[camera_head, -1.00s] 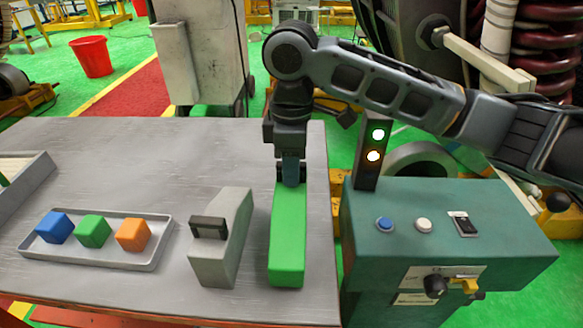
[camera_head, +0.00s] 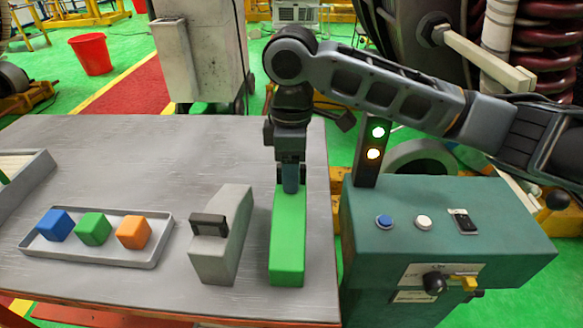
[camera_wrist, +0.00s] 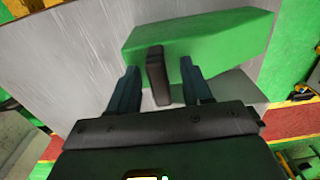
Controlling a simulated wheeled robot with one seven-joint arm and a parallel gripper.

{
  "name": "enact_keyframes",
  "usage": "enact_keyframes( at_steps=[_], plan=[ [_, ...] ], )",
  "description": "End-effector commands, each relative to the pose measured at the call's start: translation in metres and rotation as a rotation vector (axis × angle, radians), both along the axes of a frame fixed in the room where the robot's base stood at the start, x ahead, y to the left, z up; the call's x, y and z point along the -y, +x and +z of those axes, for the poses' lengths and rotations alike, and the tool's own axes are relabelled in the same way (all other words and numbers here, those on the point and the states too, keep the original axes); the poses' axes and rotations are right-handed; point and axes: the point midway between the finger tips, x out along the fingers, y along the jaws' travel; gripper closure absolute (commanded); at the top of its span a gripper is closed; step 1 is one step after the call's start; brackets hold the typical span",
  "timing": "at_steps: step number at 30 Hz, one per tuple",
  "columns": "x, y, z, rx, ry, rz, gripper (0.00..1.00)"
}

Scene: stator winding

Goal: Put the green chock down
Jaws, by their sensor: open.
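The green chock (camera_head: 288,240) is a long block lying on the grey table, near the table's right edge. In the wrist view the chock (camera_wrist: 205,40) has a dark upright handle (camera_wrist: 157,75). My gripper (camera_head: 290,187) is at the chock's far end. In the wrist view my gripper (camera_wrist: 160,68) is open, with one finger on each side of the handle and a gap on both sides. The handle is hidden behind my gripper in the head view.
A grey chock-like block with a dark handle (camera_head: 220,235) stands just left of the green chock. A tray (camera_head: 150,262) of blue, green and orange cubes is further left. A teal control box (camera_head: 450,225) with a lit signal post (camera_head: 367,165) stands to the right.

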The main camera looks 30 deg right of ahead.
Motion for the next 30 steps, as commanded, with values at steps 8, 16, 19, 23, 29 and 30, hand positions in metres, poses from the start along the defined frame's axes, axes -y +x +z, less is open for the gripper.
enact_keyframes(
  at_steps=[8, 16, 19, 23, 29, 30],
  plan=[
    [0.0, 0.001, 0.032, 0.004, 0.0, 0.002, 0.51],
    [0.001, 0.001, 0.089, 0.004, -0.003, 0.001, 0.51],
    [0.001, 0.001, 0.104, 0.003, -0.003, 0.001, 0.51],
    [0.001, 0.001, 0.116, 0.001, -0.002, 0.0, 0.51],
    [0.001, 0.001, 0.122, 0.001, -0.001, 0.0, 0.51],
    [0.001, 0.001, 0.122, 0.001, -0.001, 0.0, 0.51]
  ],
)
